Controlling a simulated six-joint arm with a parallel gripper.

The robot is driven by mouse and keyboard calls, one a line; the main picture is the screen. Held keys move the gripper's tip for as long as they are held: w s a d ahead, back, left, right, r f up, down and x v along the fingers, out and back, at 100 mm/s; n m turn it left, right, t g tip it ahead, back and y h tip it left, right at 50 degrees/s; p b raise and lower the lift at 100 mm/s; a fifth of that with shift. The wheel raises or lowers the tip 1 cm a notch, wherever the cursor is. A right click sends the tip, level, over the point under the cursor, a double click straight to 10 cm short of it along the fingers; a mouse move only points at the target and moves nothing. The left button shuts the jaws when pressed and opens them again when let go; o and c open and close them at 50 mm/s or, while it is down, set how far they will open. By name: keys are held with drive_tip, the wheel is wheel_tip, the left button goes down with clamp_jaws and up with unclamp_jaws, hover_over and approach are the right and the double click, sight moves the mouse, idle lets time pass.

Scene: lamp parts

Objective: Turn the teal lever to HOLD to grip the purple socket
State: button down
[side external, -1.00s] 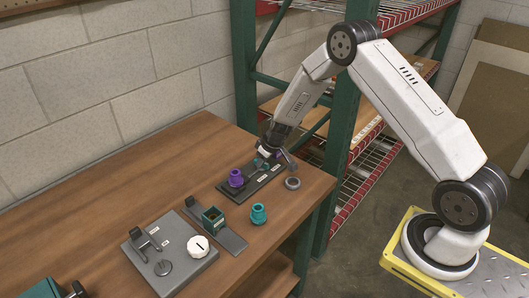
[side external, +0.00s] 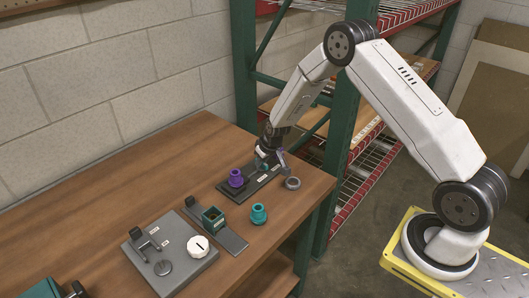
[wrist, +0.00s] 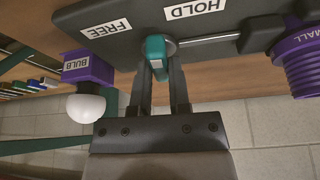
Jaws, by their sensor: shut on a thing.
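The teal lever (wrist: 155,50) stands on a dark base plate (wrist: 120,12) between the labels FREE (wrist: 106,28) and HOLD (wrist: 195,9). My gripper (wrist: 161,72) is shut on the lever, with one finger on each side of it. In the side view my gripper (side external: 267,166) is low over the far end of the plate and mostly hides the lever. The purple socket (side external: 236,177) stands upright at the near end of the plate. It also shows at the right edge of the wrist view (wrist: 304,66), marked SMALL. A thin metal rod (wrist: 208,40) runs from the lever's pivot toward it.
A purple holder marked BULB (wrist: 90,68) with a white bulb is left of my fingers in the wrist view. A grey ring (side external: 292,183) and a teal socket (side external: 258,214) are nearby. A grey plate with a white knob (side external: 198,246) is nearer.

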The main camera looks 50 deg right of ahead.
idle(0.6)
drive_tip(key=c, duration=0.6)
unclamp_jaws()
drive_tip(key=shift+r, duration=0.15)
drive_tip(key=shift+v, duration=3.75)
